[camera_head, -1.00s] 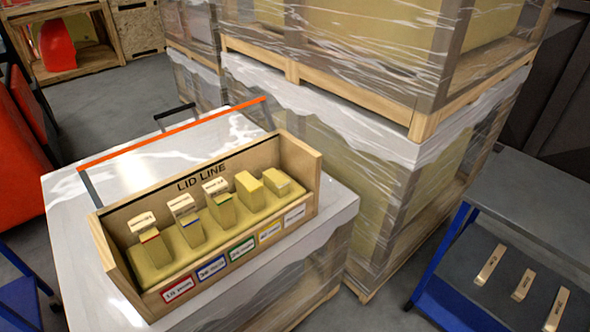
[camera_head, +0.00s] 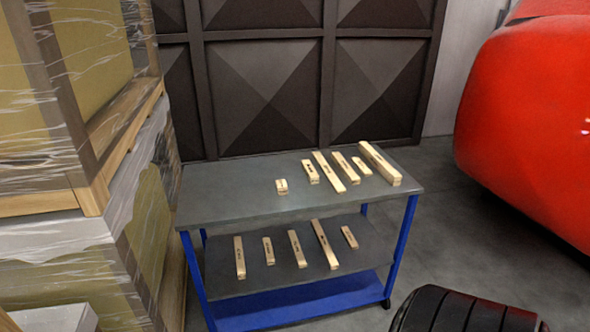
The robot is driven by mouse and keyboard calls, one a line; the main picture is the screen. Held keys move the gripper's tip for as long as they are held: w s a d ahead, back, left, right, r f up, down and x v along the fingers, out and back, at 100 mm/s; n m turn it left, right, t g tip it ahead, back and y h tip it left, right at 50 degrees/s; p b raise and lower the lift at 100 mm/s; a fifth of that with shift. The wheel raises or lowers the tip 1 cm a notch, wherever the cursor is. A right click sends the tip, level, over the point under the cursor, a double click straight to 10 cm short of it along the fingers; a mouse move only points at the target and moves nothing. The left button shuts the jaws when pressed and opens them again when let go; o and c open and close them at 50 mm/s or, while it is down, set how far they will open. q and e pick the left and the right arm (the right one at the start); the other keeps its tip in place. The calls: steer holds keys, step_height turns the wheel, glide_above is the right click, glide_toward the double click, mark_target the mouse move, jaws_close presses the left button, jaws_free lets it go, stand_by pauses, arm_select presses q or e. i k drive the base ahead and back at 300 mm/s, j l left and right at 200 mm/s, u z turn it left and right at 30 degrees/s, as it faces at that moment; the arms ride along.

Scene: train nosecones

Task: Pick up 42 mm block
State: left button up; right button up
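Several pale wooden blocks of differing lengths lie on a blue-framed cart with dark grey shelves. On its top shelf (camera_head: 225,198), a very short block (camera_head: 281,187) lies at the left. To its right are a short block (camera_head: 310,172), a long block (camera_head: 329,172), a medium block (camera_head: 346,166), a small block (camera_head: 362,166) and a large thick block (camera_head: 380,164). More blocks, such as a long one (camera_head: 325,244), lie on the shelf below. Their printed labels are too small to read, so I cannot tell which is the 42 mm block. Neither gripper shows.
Wrapped pallets (camera_head: 75,130) stand close at the left of the cart. A dark panelled wall (camera_head: 265,85) is behind it. A large red rounded body (camera_head: 535,120) is at the right, and a black ribbed object (camera_head: 460,312) is at the bottom right. Grey floor (camera_head: 435,225) is open right of the cart.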

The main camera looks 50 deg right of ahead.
mark_target(281, 186)
steer(key=z, duration=1.5)
steer(key=i+l+u, duration=0.15)
steer(key=i+l, duration=0.2)
steer(key=i+l+u, duration=0.15)
steer(key=i+l, duration=0.15)
steer(key=i+l+u, duration=0.1)
steer(key=i+l, duration=0.15)
steer(key=l, duration=0.2)
steer(key=i+l+u, duration=0.15)
steer(key=i+l, duration=0.15)
steer(key=l, duration=0.15)
